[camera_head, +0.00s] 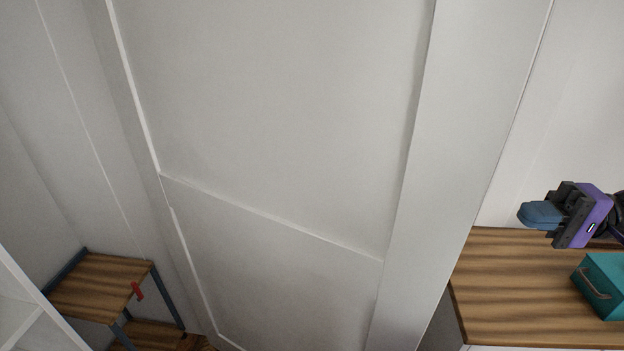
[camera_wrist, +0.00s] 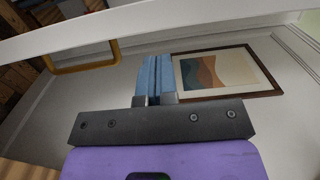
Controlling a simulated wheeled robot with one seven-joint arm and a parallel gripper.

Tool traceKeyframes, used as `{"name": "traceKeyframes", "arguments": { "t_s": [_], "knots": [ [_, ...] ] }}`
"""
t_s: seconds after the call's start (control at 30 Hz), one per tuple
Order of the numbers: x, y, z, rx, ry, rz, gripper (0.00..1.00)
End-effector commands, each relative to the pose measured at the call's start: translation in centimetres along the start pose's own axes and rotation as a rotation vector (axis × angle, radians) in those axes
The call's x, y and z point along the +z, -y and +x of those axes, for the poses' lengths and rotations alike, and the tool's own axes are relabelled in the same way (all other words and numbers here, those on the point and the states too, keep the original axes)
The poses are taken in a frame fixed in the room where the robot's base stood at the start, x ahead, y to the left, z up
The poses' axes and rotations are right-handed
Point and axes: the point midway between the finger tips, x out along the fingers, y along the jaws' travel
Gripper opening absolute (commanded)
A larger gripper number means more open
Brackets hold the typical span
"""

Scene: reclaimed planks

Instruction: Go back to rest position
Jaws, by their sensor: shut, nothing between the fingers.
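My gripper (camera_head: 524,213) shows at the right of the head view, with a purple body, dark mount and blue fingers pointing left. It is above the wooden top of a counter and holds nothing. In the wrist view my gripper (camera_wrist: 155,62) has its two blue fingers side by side and shut, with a framed picture behind them.
A teal box (camera_head: 604,284) with a handle sits on the striped wooden counter (camera_head: 500,290) below my gripper. A large white panel (camera_head: 270,120) fills the middle. A small wooden shelf unit (camera_head: 98,284) stands lower left. The framed picture (camera_wrist: 228,72) hangs on a wall.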

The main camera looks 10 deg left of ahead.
Motion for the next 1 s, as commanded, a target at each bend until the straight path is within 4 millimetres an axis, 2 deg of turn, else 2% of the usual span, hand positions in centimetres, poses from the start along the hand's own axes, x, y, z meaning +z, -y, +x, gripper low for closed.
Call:
{"name": "traceKeyframes", "arguments": {
  "t_s": [0.2, 0.57, 0.77, 1.0],
  "knots": [
    [0.5, 0.0, -1.0, -0.001, 0.001, 0.0, 0.0],
    [0.7, 0.0, -0.7, 0.023, 0.015, 0.007, 0.0],
    [2.4, 0.2, 1.0, 0.232, 0.116, 0.066, 0.0],
    [5.2, 0.6, 2.5, 0.62, 0.21, 0.128, 0.0]
  ]
}}
